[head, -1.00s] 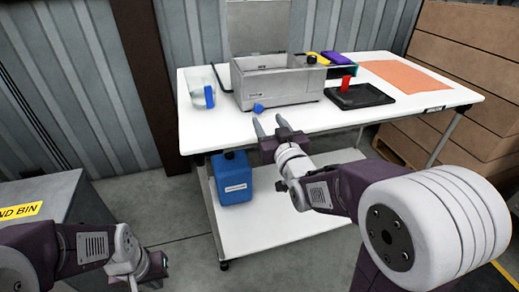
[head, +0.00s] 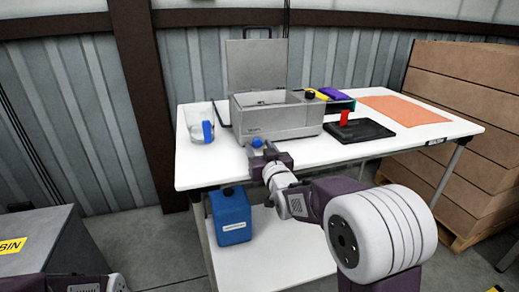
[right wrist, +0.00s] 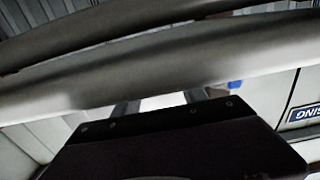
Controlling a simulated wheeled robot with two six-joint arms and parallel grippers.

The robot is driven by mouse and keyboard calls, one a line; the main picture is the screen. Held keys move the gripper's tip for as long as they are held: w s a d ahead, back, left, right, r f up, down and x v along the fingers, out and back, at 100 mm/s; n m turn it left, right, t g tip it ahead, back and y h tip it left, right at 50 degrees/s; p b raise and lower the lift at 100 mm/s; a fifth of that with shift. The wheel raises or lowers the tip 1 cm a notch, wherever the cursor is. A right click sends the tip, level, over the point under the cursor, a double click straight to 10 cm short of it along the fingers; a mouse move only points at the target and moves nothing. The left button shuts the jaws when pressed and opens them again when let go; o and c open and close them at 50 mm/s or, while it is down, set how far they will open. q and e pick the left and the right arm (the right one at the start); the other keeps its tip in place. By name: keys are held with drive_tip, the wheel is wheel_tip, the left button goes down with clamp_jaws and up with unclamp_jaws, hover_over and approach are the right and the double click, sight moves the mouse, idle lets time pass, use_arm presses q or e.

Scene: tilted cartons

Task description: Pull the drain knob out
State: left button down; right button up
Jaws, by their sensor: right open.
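The drain knob (head: 257,142) is small and blue, low on the front of a grey metal tank (head: 290,124) on the table. My right gripper (head: 259,149) is open at the knob, with its fingertips close around or just in front of it. I cannot tell whether they touch it. In the right wrist view, large blurred grey bars cross the picture, and a small blue patch (right wrist: 235,86) shows behind them, partly hidden. My left gripper is out of view; only my left arm shows at the bottom left.
The white table (head: 210,172) holds a clear jug with a blue handle (head: 208,131) on the left. A black tray (head: 358,132) with a red item and an orange mat (head: 405,110) lie to the right. A blue canister (head: 231,216) stands on the lower shelf.

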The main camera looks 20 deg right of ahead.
clamp_jaws()
idle(1.4)
